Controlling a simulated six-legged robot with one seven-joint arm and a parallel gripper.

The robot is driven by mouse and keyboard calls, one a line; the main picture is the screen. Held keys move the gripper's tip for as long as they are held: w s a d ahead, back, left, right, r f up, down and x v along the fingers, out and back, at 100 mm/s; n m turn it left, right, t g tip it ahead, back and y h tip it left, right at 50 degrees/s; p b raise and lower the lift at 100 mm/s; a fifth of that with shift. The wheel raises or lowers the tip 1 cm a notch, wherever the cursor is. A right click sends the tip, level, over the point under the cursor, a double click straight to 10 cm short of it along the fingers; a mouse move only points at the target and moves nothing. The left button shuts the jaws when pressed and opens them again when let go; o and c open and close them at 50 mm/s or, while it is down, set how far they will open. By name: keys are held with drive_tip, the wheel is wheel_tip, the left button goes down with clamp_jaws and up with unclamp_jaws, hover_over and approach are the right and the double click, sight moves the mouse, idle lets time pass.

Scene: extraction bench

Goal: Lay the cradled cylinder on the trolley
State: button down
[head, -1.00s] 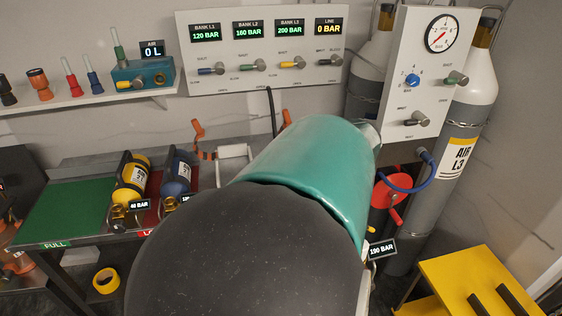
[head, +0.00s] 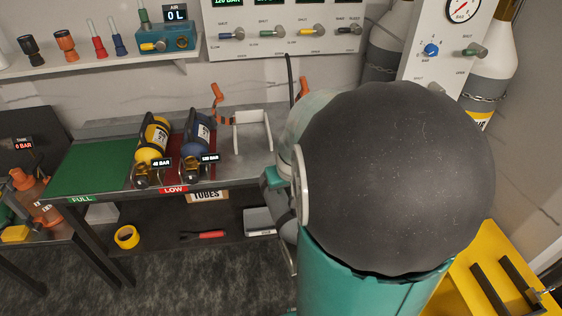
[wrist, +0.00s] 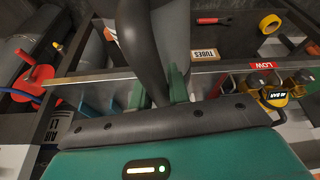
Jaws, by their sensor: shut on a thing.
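My gripper (wrist: 158,92) is shut on a dark grey cylinder (wrist: 145,45), with green finger pads on either side of it in the wrist view. In the head view, the cylinder (head: 284,208) shows only as a grey strip hanging beside my arm, in front of the bench; my arm hides the rest, and its label is not visible. The yellow trolley (head: 468,292) stands at the lower right, with dark rails on top and partly behind my arm. The cylinder is apart from it, to its left. The white cradle (head: 253,131) on the bench is empty.
Yellow (head: 154,138) and blue (head: 198,135) cylinders lie on the bench's red LOW area; its green area (head: 95,166) is bare. Gauge panel (head: 428,55) and tall tanks (head: 488,75) stand at right. Tape (head: 127,237) and a red-handled tool (head: 205,235) lie below.

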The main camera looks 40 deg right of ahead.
drive_tip(key=w+a+f+n+y, duration=0.1)
drive_tip(key=w+a+f+n, duration=0.1)
drive_tip(key=w+a+f, duration=0.7)
drive_tip(key=w+a+f+n, duration=0.2)
drive_tip(key=w+a+f, duration=0.7)
drive_tip(key=a, duration=0.4)
drive_tip(key=shift+w+t+y, duration=0.2)
drive_tip(key=shift+t+y, duration=0.2)
drive_tip(key=shift+d, duration=0.15)
